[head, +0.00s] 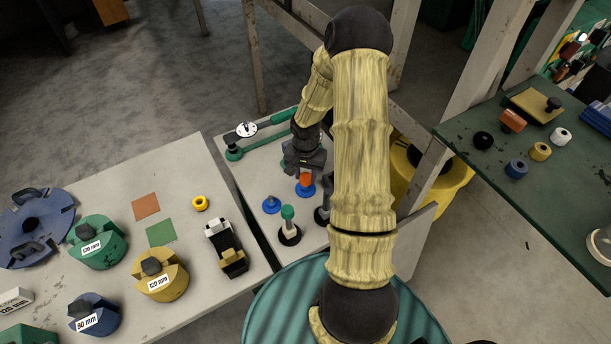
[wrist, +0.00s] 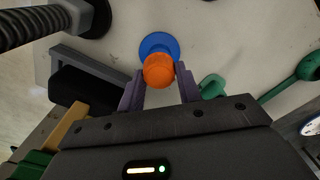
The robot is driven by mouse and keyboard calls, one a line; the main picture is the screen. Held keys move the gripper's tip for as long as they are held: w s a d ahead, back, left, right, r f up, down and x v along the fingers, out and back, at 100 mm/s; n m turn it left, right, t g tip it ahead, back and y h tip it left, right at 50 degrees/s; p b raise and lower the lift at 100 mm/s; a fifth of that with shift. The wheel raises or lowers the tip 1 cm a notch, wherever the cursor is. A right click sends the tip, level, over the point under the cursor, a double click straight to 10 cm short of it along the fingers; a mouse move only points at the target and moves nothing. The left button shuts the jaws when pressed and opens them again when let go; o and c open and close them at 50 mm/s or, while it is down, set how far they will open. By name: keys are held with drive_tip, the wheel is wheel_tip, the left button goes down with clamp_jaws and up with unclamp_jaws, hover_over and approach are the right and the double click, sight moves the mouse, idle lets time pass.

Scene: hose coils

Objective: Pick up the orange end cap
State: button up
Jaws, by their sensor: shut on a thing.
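The orange end cap (wrist: 158,72) is between the two fingertips of my gripper (wrist: 160,85) in the wrist view, and the fingers are shut on it. A round blue base (wrist: 158,44) shows just beyond the cap; I cannot tell whether the cap still touches it. In the head view the orange cap (head: 305,179) shows just below my gripper (head: 304,168), over the blue base (head: 305,190). My arm hides part of the table to the right.
A green-capped post (head: 288,225) and a small blue piece (head: 271,204) stand close by. A green tool with a round white dial (head: 247,129) lies behind. A dark post (head: 322,215) is partly hidden by my arm.

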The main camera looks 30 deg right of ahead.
sight(306, 175)
wheel_tip(306, 175, up, 9)
drive_tip(key=b, duration=0.1)
idle(0.3)
drive_tip(key=shift+r, duration=0.2)
